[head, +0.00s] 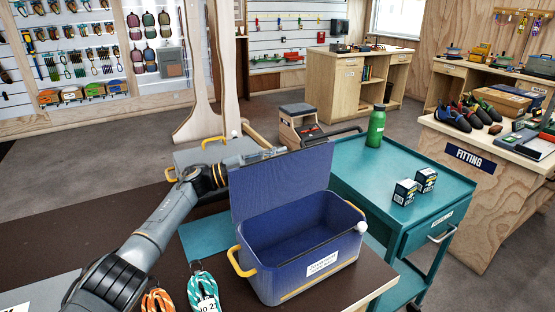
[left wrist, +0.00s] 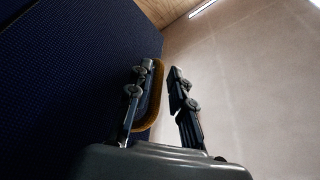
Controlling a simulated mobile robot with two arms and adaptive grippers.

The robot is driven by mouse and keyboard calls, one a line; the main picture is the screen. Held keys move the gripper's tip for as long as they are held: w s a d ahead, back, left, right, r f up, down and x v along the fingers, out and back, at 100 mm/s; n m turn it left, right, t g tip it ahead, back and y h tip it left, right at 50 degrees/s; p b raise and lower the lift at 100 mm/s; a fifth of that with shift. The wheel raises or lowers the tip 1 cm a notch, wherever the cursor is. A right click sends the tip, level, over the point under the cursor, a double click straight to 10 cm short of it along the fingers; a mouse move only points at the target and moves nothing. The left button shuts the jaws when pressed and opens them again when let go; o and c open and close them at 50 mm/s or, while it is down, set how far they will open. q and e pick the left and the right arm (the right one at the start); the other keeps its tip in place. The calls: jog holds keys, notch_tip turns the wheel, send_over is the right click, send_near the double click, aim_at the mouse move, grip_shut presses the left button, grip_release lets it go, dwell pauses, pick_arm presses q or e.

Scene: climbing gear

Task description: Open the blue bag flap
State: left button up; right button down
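The blue bag (head: 300,270) sits on the dark table with its top open and its dark inside showing. Its flap (head: 285,182) stands roughly upright along the back edge. My left gripper (head: 264,156) is behind the flap's upper edge, partly hidden by it. In the left wrist view, the gripper (left wrist: 160,75) has a visible gap between its fingers. A yellow loop (left wrist: 153,97) lies by the left finger, beside the dark blue flap (left wrist: 75,80); I cannot tell whether the loop goes around that finger. My right gripper is not in view.
Orange (head: 158,301) and white-teal (head: 203,290) rope bundles lie left of the bag. A teal cart (head: 440,190) stands close on the right, with a green bottle (head: 376,127) and two small boxes (head: 405,192). A grey case with yellow handles (head: 190,157) is behind my arm.

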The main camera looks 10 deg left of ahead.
pick_arm(q)
jog(key=shift+a, duration=0.1)
jog(key=v, duration=1.2)
jog(key=shift+f, duration=0.1)
